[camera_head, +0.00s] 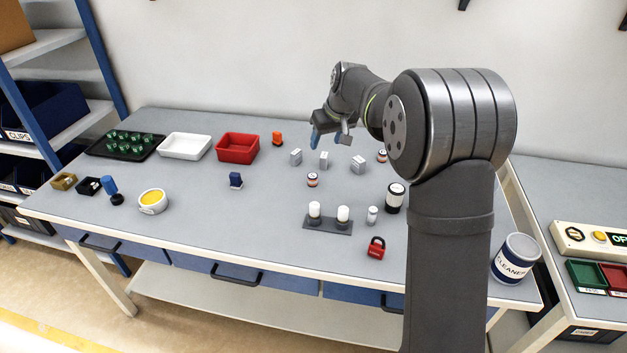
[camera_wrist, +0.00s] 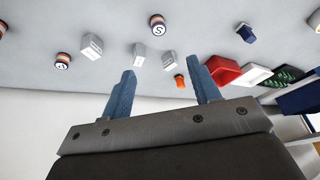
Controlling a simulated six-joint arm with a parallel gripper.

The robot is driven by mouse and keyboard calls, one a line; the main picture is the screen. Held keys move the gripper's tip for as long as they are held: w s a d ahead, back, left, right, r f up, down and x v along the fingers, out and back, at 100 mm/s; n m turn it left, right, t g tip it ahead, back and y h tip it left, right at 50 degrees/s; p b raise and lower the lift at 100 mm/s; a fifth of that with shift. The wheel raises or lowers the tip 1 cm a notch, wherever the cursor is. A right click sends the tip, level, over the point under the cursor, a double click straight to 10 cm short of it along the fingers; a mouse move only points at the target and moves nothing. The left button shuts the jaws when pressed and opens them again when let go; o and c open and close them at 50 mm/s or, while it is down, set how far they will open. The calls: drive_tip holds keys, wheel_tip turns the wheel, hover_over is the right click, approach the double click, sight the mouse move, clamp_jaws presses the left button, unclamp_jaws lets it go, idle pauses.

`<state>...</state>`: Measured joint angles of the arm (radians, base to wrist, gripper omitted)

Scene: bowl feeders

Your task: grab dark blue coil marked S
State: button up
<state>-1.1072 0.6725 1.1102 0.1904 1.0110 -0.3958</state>
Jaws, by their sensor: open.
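A small round coil marked S (camera_wrist: 158,27) stands on the table in the wrist view, with a pale lettered face and a dark and orange banded side. What appears to be the same coil (camera_head: 312,180) stands mid-table in the head view. Its dark blue colour is hard to make out at this size. A similar coil (camera_wrist: 62,61) with another mark sits to the left in the wrist view; it seems to be the coil (camera_head: 382,156) near my arm in the head view. My gripper (camera_head: 330,138) is open and empty above the far part of the table, apart from both coils. Its blue fingers (camera_wrist: 160,68) point toward the table.
Several grey blocks (camera_head: 324,160) stand behind the S coil. An orange part (camera_head: 277,138) and a red tray (camera_head: 238,148) lie to the left. A dark blue block (camera_head: 235,181), a stand with white-topped pieces (camera_head: 328,223) and a dark jar (camera_head: 395,198) stand around it, with clear table between.

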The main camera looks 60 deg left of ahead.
wheel_tip(320, 180, down, 4)
drive_tip(key=a+r+n, duration=0.1)
drive_tip(key=n, duration=0.1)
approach(313, 175)
drive_tip(key=x, duration=0.3)
drive_tip(key=d+x, duration=0.1)
drive_tip(key=x, duration=0.1)
drive_tip(key=shift+s+f, duration=0.1)
drive_tip(key=shift+s, duration=0.05)
drive_tip(key=shift+a+x, duration=0.2)
drive_tip(key=shift+x, duration=1.1)
drive_tip(key=shift+a+x, duration=0.2)
drive_tip(key=shift+x, duration=1.1)
drive_tip(key=shift+c, duration=0.3)
drive_tip(key=c, duration=1)
